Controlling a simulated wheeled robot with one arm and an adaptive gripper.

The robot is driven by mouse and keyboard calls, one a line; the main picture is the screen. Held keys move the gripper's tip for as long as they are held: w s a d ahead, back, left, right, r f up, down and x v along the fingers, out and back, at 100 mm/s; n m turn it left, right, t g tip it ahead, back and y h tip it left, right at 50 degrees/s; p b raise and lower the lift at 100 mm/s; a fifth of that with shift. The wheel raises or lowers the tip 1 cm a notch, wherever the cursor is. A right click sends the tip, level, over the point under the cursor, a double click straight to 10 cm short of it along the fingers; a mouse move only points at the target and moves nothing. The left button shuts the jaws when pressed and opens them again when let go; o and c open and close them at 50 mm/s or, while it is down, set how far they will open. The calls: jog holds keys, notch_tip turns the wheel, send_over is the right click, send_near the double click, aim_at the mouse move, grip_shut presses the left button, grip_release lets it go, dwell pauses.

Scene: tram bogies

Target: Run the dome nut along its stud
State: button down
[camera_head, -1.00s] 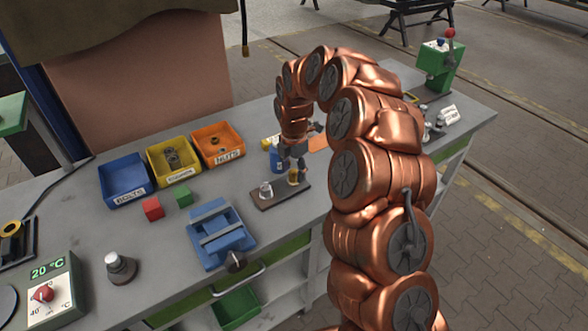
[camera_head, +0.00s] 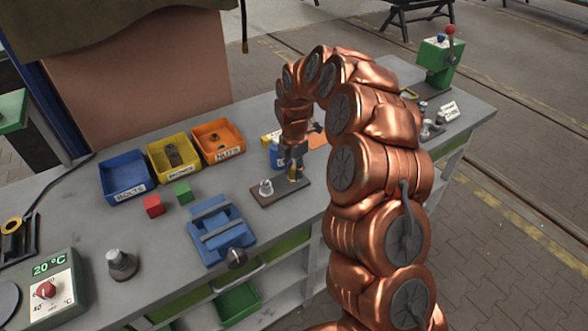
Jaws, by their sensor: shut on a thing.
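A dark flat board (camera_head: 275,199) lies on the workbench in front of the bins. A silver nut-like piece (camera_head: 266,188) stands upright at its left end. A small brass-yellow piece, which I take for the dome nut (camera_head: 293,175), is at its right end. My gripper (camera_head: 294,172) points down and is shut on this piece, its fingers on either side. The stud under it is hidden, so I cannot tell how far the nut sits along it.
Blue bolts (camera_head: 124,177), yellow (camera_head: 174,156) and orange nuts (camera_head: 218,141) bins stand behind left. A blue vise (camera_head: 220,232), red cube (camera_head: 153,206) and green cube (camera_head: 182,193) are left of the board. A blue bottle (camera_head: 276,156) stands close behind my gripper.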

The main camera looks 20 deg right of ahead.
jog(key=shift+f+b, duration=0.1)
jog(key=shift+b, duration=0.3)
jog(key=m+b, duration=0.2)
jog(key=b, duration=0.1)
jog(key=shift+f+m, duration=0.15)
jog(key=shift+m, duration=0.25)
jog(key=m+b, duration=0.5)
jog(key=b, duration=0.1)
jog(key=shift+m, duration=0.3)
jog(key=m+b, duration=0.3)
jog(key=m, duration=0.2)
jog(key=shift+b, duration=0.4)
jog(key=m+b, duration=0.1)
jog(key=m, duration=0.1)
jog(key=m+b, duration=0.1)
jog(key=m, duration=0.2)
jog(key=shift+w+r+m+b, duration=0.1)
jog(key=shift+r+m+b, duration=0.2)
jog(key=shift+m+b, duration=0.1)
jog(key=m+b, duration=0.1)
jog(key=m, duration=0.3)
jog(key=shift+m, duration=0.3)
jog(key=m+b, duration=0.1)
jog(key=m, duration=0.4)
jog(key=shift+r, duration=0.1)
jog(key=m, duration=0.9)
jog(key=shift+m, duration=0.4)
